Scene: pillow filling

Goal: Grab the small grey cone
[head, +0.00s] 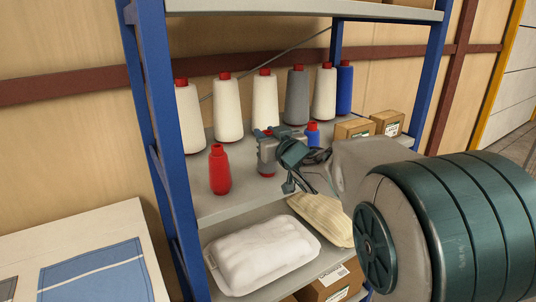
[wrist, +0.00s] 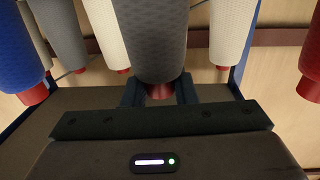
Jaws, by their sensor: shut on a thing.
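The small grey cone (head: 266,158) stands upright at the middle shelf, with a red base showing below, partly hidden by my gripper (head: 270,138). In the wrist view the small grey cone (wrist: 156,40) fills the top middle and looks upside down there, its red tip (wrist: 160,90) low down between the fingers. My gripper (wrist: 159,98) is shut on the small grey cone near its tip, one finger on each side. I cannot tell whether its base touches the shelf.
A small red cone (head: 219,172) stands to the left and a small blue cone (head: 312,135) close on the right. Several tall cones (head: 228,108) line the back. Cardboard boxes (head: 354,128) sit at the right. A white pillow (head: 262,256) lies on the shelf below. A blue post (head: 160,120) bounds the left.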

